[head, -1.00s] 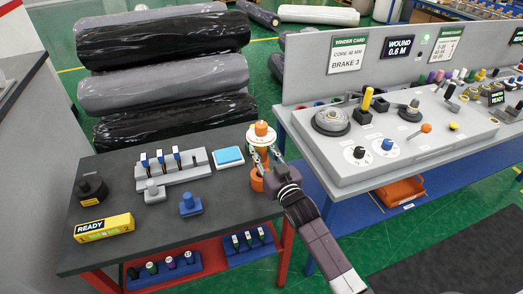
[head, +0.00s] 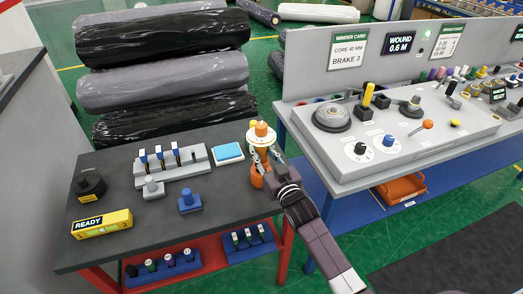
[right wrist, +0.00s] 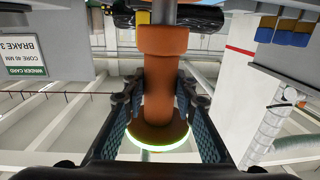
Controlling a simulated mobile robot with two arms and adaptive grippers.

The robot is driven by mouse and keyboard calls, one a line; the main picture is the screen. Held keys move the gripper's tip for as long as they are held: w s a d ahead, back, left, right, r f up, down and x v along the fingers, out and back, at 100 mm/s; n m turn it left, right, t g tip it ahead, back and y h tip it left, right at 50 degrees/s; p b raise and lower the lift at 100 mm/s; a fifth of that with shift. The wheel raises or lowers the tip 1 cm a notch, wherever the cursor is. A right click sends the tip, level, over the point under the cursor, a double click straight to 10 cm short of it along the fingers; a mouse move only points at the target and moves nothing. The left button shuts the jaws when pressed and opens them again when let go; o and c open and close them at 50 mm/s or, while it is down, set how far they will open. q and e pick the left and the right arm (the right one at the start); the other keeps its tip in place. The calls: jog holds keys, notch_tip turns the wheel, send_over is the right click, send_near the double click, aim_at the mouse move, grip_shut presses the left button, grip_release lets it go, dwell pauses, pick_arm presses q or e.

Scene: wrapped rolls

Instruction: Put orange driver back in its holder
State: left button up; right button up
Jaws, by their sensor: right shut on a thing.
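The orange driver (head: 257,179) is upright at the back right corner of the dark table. My right gripper (head: 262,162) reaches it from the front right and is shut on it. In the right wrist view the orange driver (right wrist: 162,62) shows between the two fingers of my right gripper (right wrist: 158,108), with a thick part, a narrower neck and a flange. A glowing pale green ring (right wrist: 158,147) edges the flange. A grey shaft (right wrist: 164,12) runs from its other end. I cannot tell which stand is its holder. My left gripper is out of view.
The winder console (head: 400,150) is to the right. Wrapped rolls lie behind.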

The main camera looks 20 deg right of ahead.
jog(key=shift+f, duration=0.1)
dwell(0.6)
jog(key=shift+f+b, duration=0.35)
jog(key=shift+b, duration=0.1)
jog(key=shift+f+b, duration=0.35)
jog(key=shift+f, duration=0.15)
jog(key=o, duration=1.1)
jog(key=shift+s+f, duration=0.1)
jog(key=shift+f, duration=0.25)
jog(key=shift+s+d+r+p, duration=0.15)
jog(key=shift+s+p, duration=0.3)
jog(key=shift+s, duration=0.25)
jog(key=shift+s+r+p, duration=0.1)
jog(key=shift+s+p, duration=0.3)
jog(key=shift+s, duration=0.25)
jog(key=p, duration=0.3)
send_near(263, 159)
jog(key=shift+w+f, duration=0.25)
jog(key=shift+w, duration=0.95)
